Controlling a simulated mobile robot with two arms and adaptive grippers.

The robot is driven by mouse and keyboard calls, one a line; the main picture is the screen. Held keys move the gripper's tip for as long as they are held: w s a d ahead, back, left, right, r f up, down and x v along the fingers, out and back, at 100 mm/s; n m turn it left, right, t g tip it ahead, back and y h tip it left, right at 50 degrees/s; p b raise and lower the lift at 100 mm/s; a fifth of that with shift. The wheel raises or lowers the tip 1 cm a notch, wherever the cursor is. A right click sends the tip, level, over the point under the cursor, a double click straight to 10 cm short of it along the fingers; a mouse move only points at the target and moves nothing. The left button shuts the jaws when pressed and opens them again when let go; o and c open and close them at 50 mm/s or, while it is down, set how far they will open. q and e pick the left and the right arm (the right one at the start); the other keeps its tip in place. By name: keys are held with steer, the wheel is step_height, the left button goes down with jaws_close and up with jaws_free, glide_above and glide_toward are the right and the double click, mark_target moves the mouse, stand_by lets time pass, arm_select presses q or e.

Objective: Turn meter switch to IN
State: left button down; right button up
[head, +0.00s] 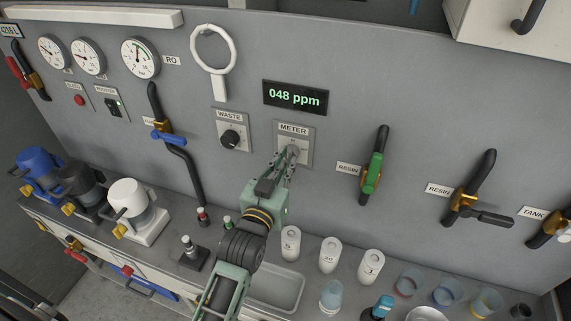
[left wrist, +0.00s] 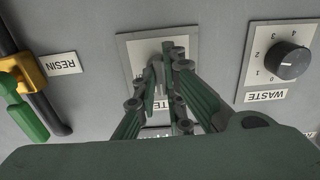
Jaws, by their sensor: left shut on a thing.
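The METER switch plate (head: 296,140) is on the grey wall panel, below the green display (head: 296,97) reading 048 ppm. My left gripper (head: 289,155) is at the plate with its fingers shut on the meter switch. The fingers hide most of the switch, so its setting cannot be read. In the left wrist view the METER plate (left wrist: 128,54) appears upside down, with the gripper fingers (left wrist: 165,68) closed in front of its middle. My right gripper is not in view.
The WASTE knob (head: 231,138) is just left of the METER plate. A green-handled RESIN valve (head: 373,170) is to the right. Below, the counter holds several white bottles (head: 329,256), jars, and a sink tray (head: 275,290).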

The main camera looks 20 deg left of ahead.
arm_select(q)
steer(key=shift+f, duration=0.1)
steer(key=c, duration=1.9)
jaws_free()
steer(key=shift+o, duration=0.3)
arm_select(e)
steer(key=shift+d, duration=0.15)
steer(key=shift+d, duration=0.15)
arm_select(q)
steer(key=s, duration=1.2)
steer(key=shift+a, duration=0.15)
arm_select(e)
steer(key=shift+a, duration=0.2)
